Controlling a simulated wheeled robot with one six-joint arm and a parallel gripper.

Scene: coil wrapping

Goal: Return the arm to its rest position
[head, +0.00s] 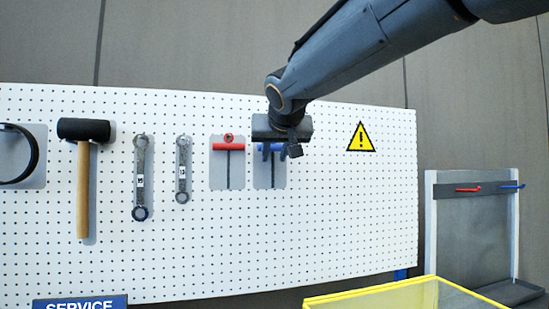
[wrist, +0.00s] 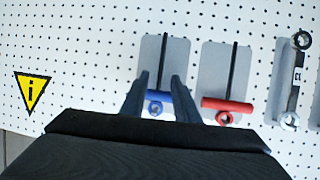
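My arm reaches in from the upper right in the head view, and my gripper (head: 277,148) is at the pegboard (head: 330,220), in front of the blue T-handle tool (head: 263,147). In the wrist view my gripper (wrist: 159,78) has its two dark fingers spread apart. The blue T-handle (wrist: 159,97) shows between them, with its ends hidden behind the fingers. Its dark shaft lies against a grey backing plate (wrist: 175,60), like the red tool's beside it. Whether the fingers touch the blue handle I cannot tell.
The red T-handle tool (head: 228,147) hangs just left of my gripper. Two wrenches (head: 141,180) and a hammer (head: 83,190) hang farther left. A yellow warning sign (head: 360,138) is to the right. A yellow-rimmed bin (head: 370,291) and a stand (head: 430,225) with red and blue handles are lower right.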

